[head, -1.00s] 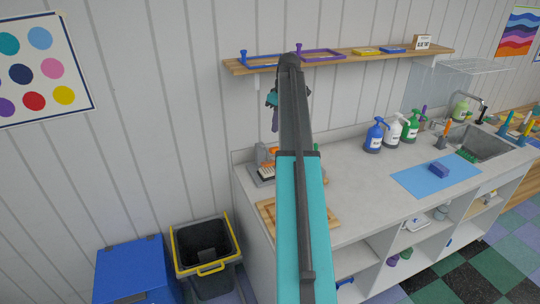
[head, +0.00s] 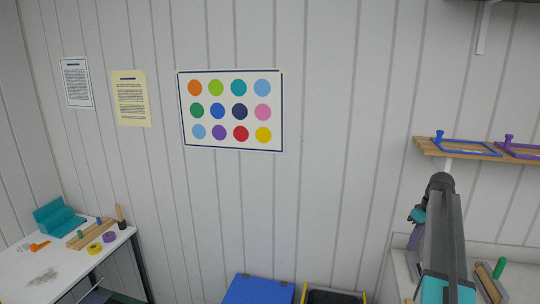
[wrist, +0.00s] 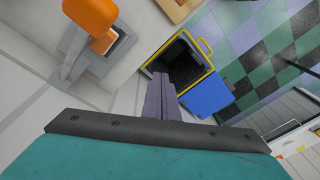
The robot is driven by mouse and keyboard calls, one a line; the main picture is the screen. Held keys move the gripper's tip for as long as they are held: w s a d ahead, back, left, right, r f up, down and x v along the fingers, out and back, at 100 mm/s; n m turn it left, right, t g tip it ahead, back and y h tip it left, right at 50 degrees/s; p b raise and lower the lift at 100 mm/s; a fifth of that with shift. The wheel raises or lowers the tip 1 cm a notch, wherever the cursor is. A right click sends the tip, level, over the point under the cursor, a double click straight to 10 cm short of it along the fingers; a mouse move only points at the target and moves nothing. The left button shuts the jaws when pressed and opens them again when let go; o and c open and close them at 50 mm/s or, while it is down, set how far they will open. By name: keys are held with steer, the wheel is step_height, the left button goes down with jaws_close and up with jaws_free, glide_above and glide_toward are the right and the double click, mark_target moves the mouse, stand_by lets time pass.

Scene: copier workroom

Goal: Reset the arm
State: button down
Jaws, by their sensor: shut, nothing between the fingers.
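My arm shows at the lower right of the head view, with its teal and dark grey links raised over the counter (head: 400,275). My gripper (wrist: 160,82) shows in the wrist view as purple-grey fingers held together, with nothing between them. In the head view the gripper is mostly hidden behind the arm. In the wrist view, an orange-topped grey item (wrist: 92,35) on the counter lies to the left of the fingers, apart from them.
A blue box (head: 257,290) and a yellow-rimmed bin (head: 335,297) stand by the wall; the wrist view shows the bin (wrist: 205,67) beyond the fingers. A white table (head: 50,262) stands left.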

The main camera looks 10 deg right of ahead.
steer(key=s+a+f+n+g+y+b, duration=0.1)
steer(key=s+a+f+g+b, duration=0.15)
steer(key=a+f, duration=1.2)
steer(key=s+a+f+n+g+b, duration=0.1)
steer(key=s+a+f+g+b, duration=0.15)
steer(key=a+f, duration=1.15)
steer(key=s+a+f+g+b, duration=0.1)
steer(key=s+a+f+b, duration=0.1)
steer(key=s+a+f, duration=0.65)
steer(key=s+a+f+g+b, duration=0.1)
steer(key=s+a+f, duration=0.3)
steer(key=s+f, duration=0.95)
steer(key=s+a+f+m+h, duration=0.1)
steer(key=s+f+m, duration=0.1)
steer(key=s, duration=0.5)
steer(key=s+a+f+m+h+b, duration=0.1)
steer(key=s+f+m, duration=0.2)
steer(key=s+f, duration=0.2)
steer(key=shift+s+a, duration=0.4)
steer(key=shift+s, duration=0.7)
